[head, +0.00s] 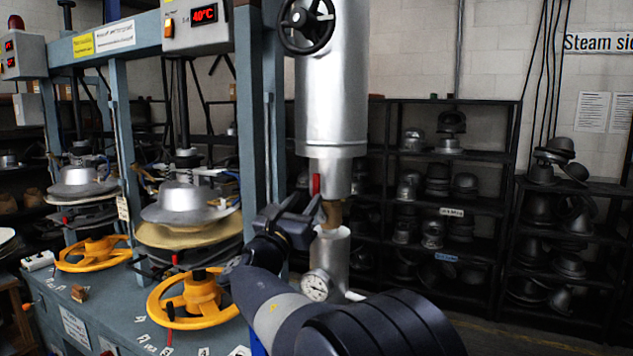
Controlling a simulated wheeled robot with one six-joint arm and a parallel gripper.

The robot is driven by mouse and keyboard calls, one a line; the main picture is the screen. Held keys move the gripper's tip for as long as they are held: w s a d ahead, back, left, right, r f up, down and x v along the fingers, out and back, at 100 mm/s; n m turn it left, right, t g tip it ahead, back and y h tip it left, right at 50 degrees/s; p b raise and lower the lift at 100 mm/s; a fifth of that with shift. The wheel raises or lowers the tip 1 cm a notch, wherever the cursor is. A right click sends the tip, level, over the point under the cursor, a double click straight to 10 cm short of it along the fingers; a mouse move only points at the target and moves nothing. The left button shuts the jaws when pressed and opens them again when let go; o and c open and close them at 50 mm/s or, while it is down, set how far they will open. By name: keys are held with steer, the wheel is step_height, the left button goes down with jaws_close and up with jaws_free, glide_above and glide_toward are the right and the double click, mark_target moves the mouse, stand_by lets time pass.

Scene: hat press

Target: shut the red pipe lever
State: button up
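The red pipe lever (316,185) stands upright against the lower end of the large silver pipe (331,95), just above a brass-coloured fitting (332,213). My gripper (306,203) is just below and left of the lever, with its dark fingers pointing up toward it. The two fingers look spread, with a gap between them and nothing seen in it. The lever's lower end is close to the fingertips, and I cannot tell whether they touch. My wrist and forearm cover part of the area below the pipe.
A pressure gauge (315,286) sits on the lower pipe section (331,255). A black handwheel (306,24) is higher up. Left are blue presses with yellow handwheels (191,300) and metal hat forms (184,204). Dark shelves of hat forms (440,190) stand behind, with floor before them.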

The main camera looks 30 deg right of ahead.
mark_target(316, 186)
steer(key=p+x, duration=0.1)
steer(key=x, duration=0.4)
steer(key=shift+w+d+p, duration=0.15)
steer(key=shift+p, duration=0.2)
steer(key=shift+c, duration=0.6)
jaws_close()
